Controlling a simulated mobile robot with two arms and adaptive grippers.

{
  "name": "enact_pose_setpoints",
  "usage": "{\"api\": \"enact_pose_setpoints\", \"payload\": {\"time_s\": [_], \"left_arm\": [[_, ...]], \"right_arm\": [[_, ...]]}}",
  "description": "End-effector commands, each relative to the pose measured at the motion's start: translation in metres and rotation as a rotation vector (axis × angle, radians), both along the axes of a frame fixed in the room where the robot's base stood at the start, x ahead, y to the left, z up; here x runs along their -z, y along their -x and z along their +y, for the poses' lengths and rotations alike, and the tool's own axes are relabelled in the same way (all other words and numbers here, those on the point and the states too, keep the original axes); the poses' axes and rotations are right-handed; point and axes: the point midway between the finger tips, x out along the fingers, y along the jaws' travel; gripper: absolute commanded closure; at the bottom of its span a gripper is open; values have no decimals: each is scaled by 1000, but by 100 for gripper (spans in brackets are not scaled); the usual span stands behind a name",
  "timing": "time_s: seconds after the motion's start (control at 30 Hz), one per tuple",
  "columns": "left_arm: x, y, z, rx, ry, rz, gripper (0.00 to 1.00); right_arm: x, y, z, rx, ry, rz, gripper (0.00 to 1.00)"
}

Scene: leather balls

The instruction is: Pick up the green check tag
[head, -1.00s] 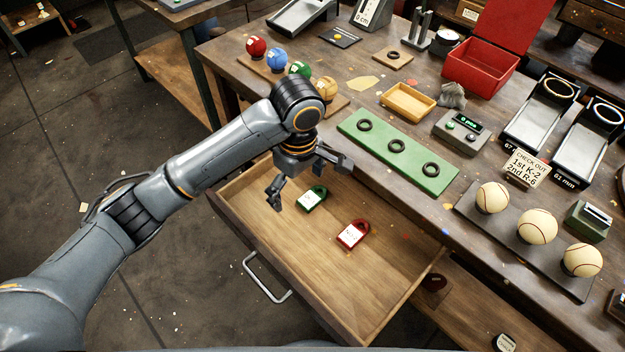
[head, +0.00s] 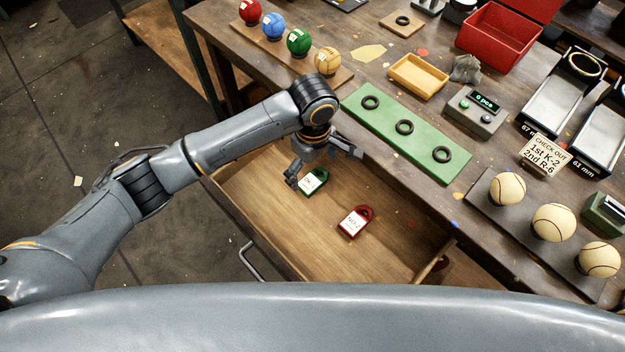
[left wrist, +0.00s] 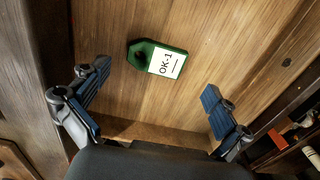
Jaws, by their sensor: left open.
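The green check tag (head: 314,181) lies flat in the open wooden drawer (head: 270,215), with a white label on it. My left gripper (head: 324,172) is over the drawer, right by the green tag in the head view. Its two fingers (left wrist: 156,97) are spread wide and empty, and the tag lies beyond them, roughly between them in the picture. A red tag (head: 354,222) with a white label lies in the drawer to the right. My right gripper is not in view.
The bench top above the drawer holds a green strip with black rings (head: 404,128), a yellow tray (head: 417,77), a counter box (head: 475,110) and baseballs (head: 507,189). Coloured balls (head: 299,42) stand at the back left. The drawer floor around the tags is bare.

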Motion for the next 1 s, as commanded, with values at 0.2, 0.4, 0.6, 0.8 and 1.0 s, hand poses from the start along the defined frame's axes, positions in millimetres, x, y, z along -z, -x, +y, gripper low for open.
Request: {"api": "enact_pose_setpoints", "payload": {"time_s": [0.2,0.4,0.6,0.8,1.0], "left_arm": [[34,-4,-1,-1,-3,1,0],[43,-5,-1,0,-1,-1,0],[43,-5,-1,0,-1,-1,10],[42,-5,-1,-1,-1,-1,45],[42,-4,-1,-1,-1,0,45]], "right_arm": [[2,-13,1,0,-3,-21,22],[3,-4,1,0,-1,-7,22],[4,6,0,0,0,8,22],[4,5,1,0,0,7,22],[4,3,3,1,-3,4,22]]}}
